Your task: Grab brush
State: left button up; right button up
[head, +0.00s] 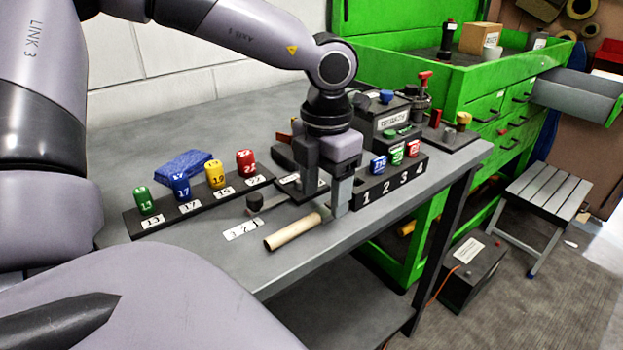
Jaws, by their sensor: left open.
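A pale wooden rod (291,232), which looks like the brush's handle, lies on the grey table (225,120) near its front edge. Its far right end meets or passes behind a finger of my left gripper (326,204), so I cannot see any bristles. My left gripper points down over the table with its fingers apart, just beyond and beside that end of the rod. I cannot tell whether the rod lies between the fingers. My right gripper is not in view.
A black rack with numbered colored pieces (149,220) stands left, beside a blue block (183,165). Another numbered black rack (392,184) stands close right of the gripper. Devices crowd the back right. A green cabinet (405,75) stands behind. The table's back left is clear.

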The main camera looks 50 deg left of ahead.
pick_arm(q)
jog(key=shift+f, duration=1.4)
jog(key=c, duration=1.1)
jog(key=shift+c, duration=0.2)
jog(key=shift+r, duration=0.2)
